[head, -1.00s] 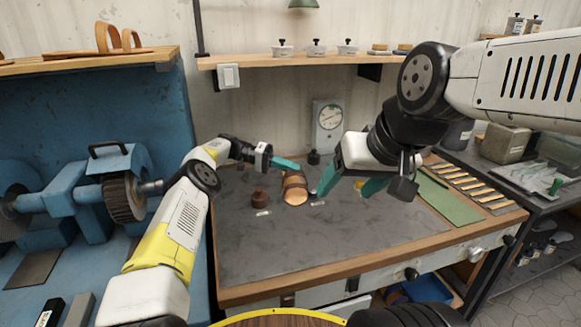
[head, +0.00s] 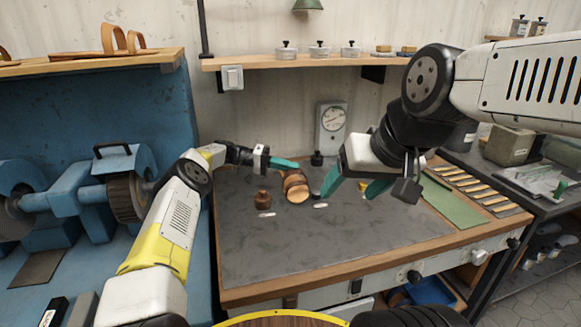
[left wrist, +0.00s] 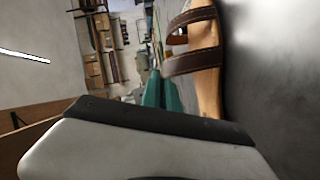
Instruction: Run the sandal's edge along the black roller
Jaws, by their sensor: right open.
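The sandal (head: 297,187) lies on the grey worktop, small and partly hidden in the head view. In the left wrist view it shows as a tan sole with dark brown straps (left wrist: 205,55). My left gripper (head: 286,164) is at the sandal's far left end, its teal fingers (left wrist: 163,92) alongside the sandal. I cannot tell whether they touch it or how far apart they are. My right gripper (head: 350,187) is open and empty, above the worktop to the right of the sandal. I cannot identify the black roller for sure; the blue machine at left carries a dark bristly wheel (head: 124,198).
A brown bottle (head: 262,198) stands just left of the sandal. A green mat (head: 450,205) lies at the right. The front of the worktop (head: 330,250) is clear. More sandals (head: 115,42) sit on the upper left shelf.

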